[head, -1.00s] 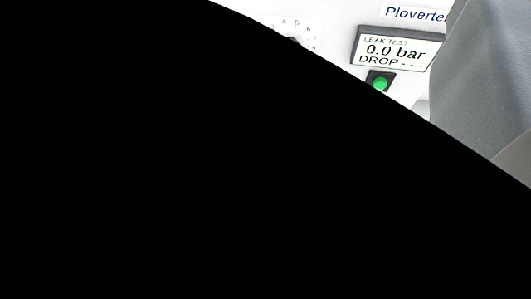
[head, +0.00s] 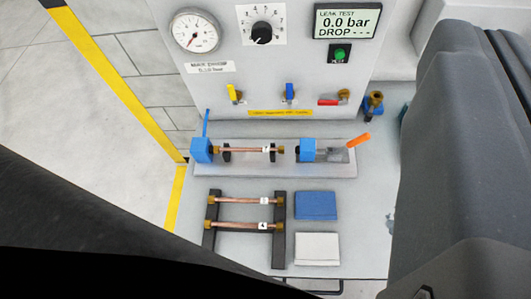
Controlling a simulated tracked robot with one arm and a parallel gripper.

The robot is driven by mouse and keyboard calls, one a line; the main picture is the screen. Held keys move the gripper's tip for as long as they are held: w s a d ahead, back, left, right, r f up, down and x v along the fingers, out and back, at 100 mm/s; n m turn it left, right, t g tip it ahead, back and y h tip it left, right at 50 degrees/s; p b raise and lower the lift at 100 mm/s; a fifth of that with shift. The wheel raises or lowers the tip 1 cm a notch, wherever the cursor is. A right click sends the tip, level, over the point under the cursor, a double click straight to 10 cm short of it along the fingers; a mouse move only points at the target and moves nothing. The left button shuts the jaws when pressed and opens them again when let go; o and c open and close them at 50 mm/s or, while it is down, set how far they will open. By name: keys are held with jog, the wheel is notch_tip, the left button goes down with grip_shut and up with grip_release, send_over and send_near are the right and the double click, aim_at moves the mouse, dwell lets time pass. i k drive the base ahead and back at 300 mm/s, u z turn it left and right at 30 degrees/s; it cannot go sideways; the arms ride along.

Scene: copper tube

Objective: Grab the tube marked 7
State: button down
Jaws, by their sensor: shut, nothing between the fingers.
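Three copper tubes with brass ends and small white tags show in the head view. One tube (head: 240,150) lies in the test fixture, between a blue block (head: 202,150) at left and another blue block (head: 307,149) at right. Two more, an upper tube (head: 238,200) and a lower tube (head: 238,225), lie across a dark two-rail rack (head: 279,250) in front. The lower tag looks like a 4. The other two tags are too small to read, so I cannot tell which tube is marked 7. My gripper's fingers do not show.
A blue pad (head: 316,205) and a white pad (head: 317,249) lie right of the rack. Behind stands a panel with a gauge (head: 196,31), dial (head: 261,33), display (head: 347,21) and valves. An orange lever (head: 358,140) sticks up at the fixture's right. Dark parts of mine cover the lower left and right.

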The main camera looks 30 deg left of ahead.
aim_at(217, 148)
jog(key=z, duration=0.8)
jog(key=k, duration=1.45)
jog(key=u, duration=0.95)
jog(key=i, duration=1.05)
